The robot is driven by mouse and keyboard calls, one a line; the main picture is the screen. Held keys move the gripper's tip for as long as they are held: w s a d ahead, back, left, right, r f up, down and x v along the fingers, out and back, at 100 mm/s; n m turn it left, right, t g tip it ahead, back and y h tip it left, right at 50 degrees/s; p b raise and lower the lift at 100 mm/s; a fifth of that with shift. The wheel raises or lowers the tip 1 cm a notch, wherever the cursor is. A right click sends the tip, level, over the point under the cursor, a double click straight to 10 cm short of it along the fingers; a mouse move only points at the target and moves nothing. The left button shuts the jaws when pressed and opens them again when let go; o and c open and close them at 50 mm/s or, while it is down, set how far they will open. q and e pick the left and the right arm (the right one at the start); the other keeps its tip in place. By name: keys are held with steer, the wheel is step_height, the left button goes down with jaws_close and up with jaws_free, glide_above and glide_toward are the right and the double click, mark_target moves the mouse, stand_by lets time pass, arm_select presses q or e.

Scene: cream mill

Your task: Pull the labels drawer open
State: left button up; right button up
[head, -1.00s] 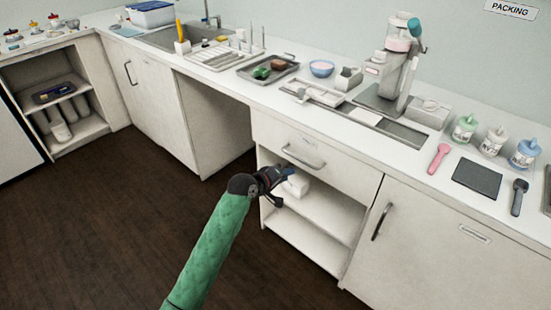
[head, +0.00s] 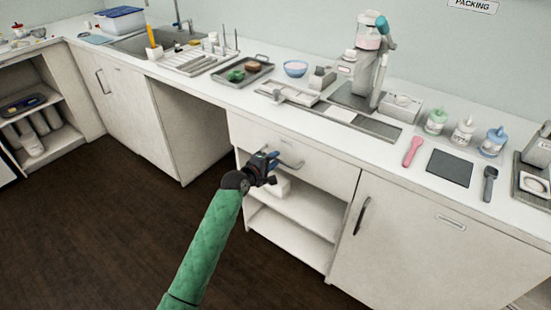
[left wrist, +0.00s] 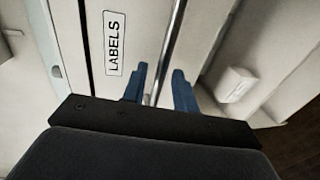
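The labels drawer (head: 322,168) is a pale front below the counter, and it looks flush with the cabinet. Its metal bar handle (head: 293,162) shows just right of my left gripper (head: 275,163). In the left wrist view the LABELS tag (left wrist: 114,43) is on the drawer front, left of the handle bar (left wrist: 173,38). The two blue fingers of my left gripper (left wrist: 160,86) stand apart, with the bar running between them and a gap visible. Whether the fingers touch the bar is unclear. My right gripper is not in view.
An open shelf (head: 292,207) with a white box (head: 280,186) lies below the drawer. A cupboard door (head: 415,250) with a dark handle is to the right. The counter above holds a tray (head: 243,72), a press and several bottles. The floor in front is clear.

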arm_select(q)
steer(key=shift+x, duration=0.8)
steer(key=shift+c, duration=0.2)
jaws_close()
